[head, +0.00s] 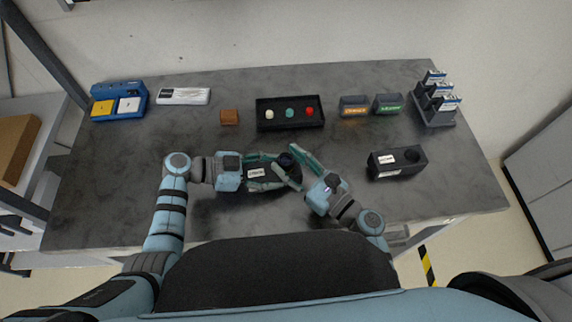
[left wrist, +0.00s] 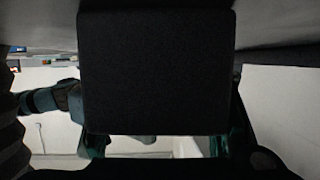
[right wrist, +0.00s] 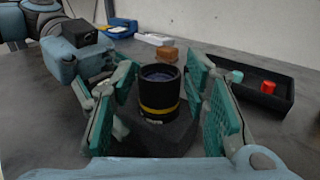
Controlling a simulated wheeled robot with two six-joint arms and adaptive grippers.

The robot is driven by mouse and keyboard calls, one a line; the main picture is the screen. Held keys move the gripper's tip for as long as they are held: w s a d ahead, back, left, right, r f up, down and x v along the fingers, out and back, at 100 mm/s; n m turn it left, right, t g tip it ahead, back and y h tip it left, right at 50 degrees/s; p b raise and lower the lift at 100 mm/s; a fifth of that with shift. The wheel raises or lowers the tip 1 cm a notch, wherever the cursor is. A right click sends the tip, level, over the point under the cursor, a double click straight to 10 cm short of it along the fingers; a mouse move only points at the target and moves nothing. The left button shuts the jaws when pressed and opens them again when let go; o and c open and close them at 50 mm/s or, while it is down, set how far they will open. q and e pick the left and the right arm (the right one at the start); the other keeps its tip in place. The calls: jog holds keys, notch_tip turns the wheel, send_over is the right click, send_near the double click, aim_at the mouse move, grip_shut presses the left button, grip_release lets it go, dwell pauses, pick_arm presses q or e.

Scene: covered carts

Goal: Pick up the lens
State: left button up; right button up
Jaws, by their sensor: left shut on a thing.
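The lens (right wrist: 158,92) is a black cylinder with a yellow band and a dark glass top. It stands upright in the dark lens block (right wrist: 160,138), which carries a white label (head: 256,173) in the head view. My left gripper (head: 276,172) is shut on the block, coming from the left. The block's dark face (left wrist: 157,70) fills most of the left wrist view and hides what lies behind it. My right gripper (head: 285,158) is open, with its teal fingers on either side of the lens (head: 286,160). In the right wrist view, gaps show between lens and fingers.
A second black block (head: 378,168) with a round hole stands to the right. Behind are a black tray (head: 290,125) with coloured pieces, a brown box (head: 229,117), two small labelled bins (head: 354,106) and a grey rack (head: 434,112). The front left table is clear.

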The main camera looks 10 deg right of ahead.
grip_shut()
pick_arm(q)
jog(key=shift+f, duration=0.1)
pick_arm(e)
notch_tip(320, 180, up, 10)
jog(key=shift+r, duration=0.1)
pick_arm(q)
jog(key=o, duration=1.2)
jog(key=shift+o, duration=0.2)
jog(key=shift+a, duration=0.1)
jog(key=v, duration=1.2)
